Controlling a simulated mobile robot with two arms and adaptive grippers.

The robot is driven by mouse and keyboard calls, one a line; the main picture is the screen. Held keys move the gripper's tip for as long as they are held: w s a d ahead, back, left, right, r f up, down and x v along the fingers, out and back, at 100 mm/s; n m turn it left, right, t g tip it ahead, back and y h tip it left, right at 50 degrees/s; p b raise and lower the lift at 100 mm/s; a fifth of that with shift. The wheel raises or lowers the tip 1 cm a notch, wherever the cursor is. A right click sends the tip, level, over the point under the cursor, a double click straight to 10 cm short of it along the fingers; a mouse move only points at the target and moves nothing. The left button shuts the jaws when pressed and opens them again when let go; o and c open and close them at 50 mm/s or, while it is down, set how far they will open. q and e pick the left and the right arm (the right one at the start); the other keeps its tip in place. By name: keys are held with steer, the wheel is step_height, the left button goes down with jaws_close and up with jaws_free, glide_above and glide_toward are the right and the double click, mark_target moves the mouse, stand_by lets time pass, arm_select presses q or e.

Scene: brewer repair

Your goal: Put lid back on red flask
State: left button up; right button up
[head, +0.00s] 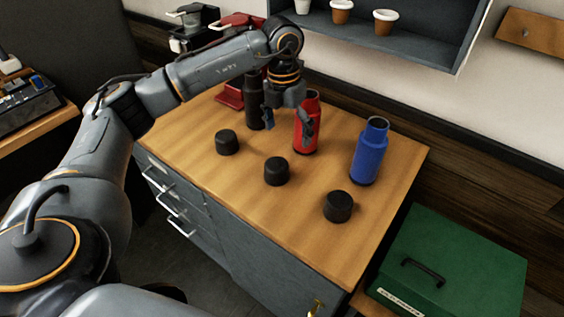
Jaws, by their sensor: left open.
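The red flask (312,107) stands upright on the wooden counter between a black flask (254,103) and a blue flask (370,152). Its top is uncovered. Three black lids lie on the counter in front of the flasks: a left lid (227,142), a middle lid (276,171) and a right lid (338,206). My left gripper (288,124) is open and points down, with one finger in front of the red flask and the other near the black flask. I cannot tell whether it touches either flask. My right gripper is not in view.
The wooden counter (290,237) is clear around the lids. A grey wall shelf (440,35) with several cups hangs behind. Red and black brewers (236,22) stand at the back left. A green toolbox (455,262) sits lower right.

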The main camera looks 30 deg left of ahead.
mark_target(280, 162)
arm_select(q)
steer(key=shift+s+a+r+y, duration=0.1)
steer(key=shift+a+r+y, duration=0.15)
steer(key=shift+a, duration=0.25)
steer(key=shift+s+a+r+y, duration=0.15)
steer(key=shift+a+r, duration=0.1)
steer(key=shift+a, duration=0.25)
step_height(280, 162, down, 8)
steer(key=shift+r+p, duration=0.15)
steer(key=shift+p, duration=0.8)
steer(key=shift+f, duration=0.5)
